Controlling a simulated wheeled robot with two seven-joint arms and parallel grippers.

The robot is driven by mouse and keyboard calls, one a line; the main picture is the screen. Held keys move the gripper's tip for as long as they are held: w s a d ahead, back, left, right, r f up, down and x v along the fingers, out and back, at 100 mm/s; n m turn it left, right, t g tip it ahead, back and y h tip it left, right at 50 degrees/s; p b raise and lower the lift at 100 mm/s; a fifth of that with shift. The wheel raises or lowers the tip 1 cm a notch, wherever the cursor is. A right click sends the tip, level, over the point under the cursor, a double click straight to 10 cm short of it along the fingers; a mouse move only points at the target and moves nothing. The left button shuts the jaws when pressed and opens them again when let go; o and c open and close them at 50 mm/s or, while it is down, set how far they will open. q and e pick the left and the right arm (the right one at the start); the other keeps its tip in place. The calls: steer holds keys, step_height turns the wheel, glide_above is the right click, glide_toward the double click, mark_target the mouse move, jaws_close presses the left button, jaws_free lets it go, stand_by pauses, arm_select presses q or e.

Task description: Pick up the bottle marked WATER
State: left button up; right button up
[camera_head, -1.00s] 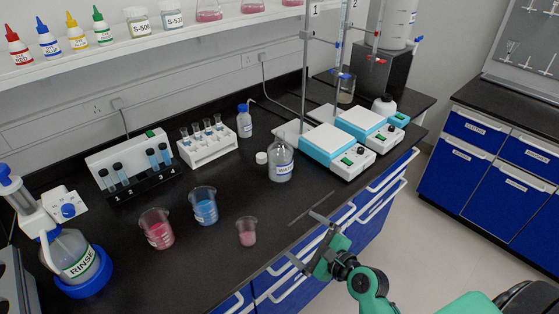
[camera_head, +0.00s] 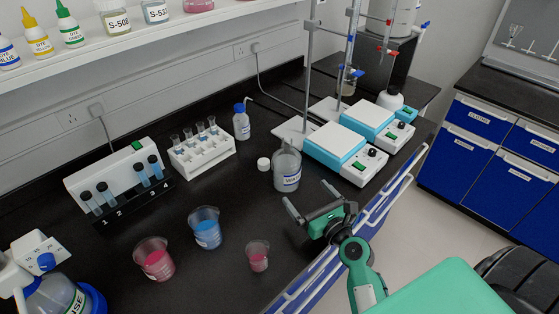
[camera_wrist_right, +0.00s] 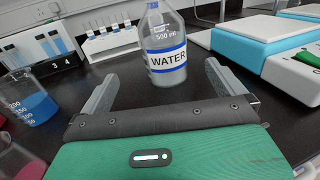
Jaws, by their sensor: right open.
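The WATER bottle (camera_head: 287,168) is clear, with a blue-and-white label, and stands upright on the black bench. Its white cap (camera_head: 263,163) lies beside it on the bench. In the right wrist view the WATER bottle (camera_wrist_right: 165,45) stands ahead of my fingers, roughly between their lines, with its label facing me. My right gripper (camera_head: 309,200) is open and empty, in front of the bottle and apart from it; in the wrist view both fingers (camera_wrist_right: 158,85) are spread. My left gripper is not in view.
Stirrer hotplates (camera_head: 338,150) stand right of the bottle. Beakers of blue (camera_head: 206,230) and red (camera_head: 154,258) liquid and a small pink beaker (camera_head: 258,256) stand at left front. A tube rack (camera_head: 203,153) and a blue-capped bottle (camera_head: 241,123) are behind.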

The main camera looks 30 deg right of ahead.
mark_target(293, 175)
steer(key=w, duration=0.3)
steer(key=w+p, duration=0.1)
steer(key=w, duration=0.1)
steer(key=shift+a+r, duration=0.15)
steer(key=shift+r, duration=0.15)
steer(key=shift+w+f, duration=0.2)
steer(key=shift+w, duration=1)
steer(key=shift+w+r, duration=0.1)
steer(key=shift+w, duration=0.7)
steer(key=w, duration=0.2)
steer(key=w+p, duration=0.1)
steer(key=shift+w+f, duration=0.25)
steer(key=shift+w, duration=0.3)
steer(key=c, duration=1.5)
steer(key=shift+r, duration=0.1)
steer(key=shift+c, duration=0.6)
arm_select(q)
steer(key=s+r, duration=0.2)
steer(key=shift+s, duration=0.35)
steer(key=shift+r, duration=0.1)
arm_select(e)
steer(key=shift+r, duration=0.2)
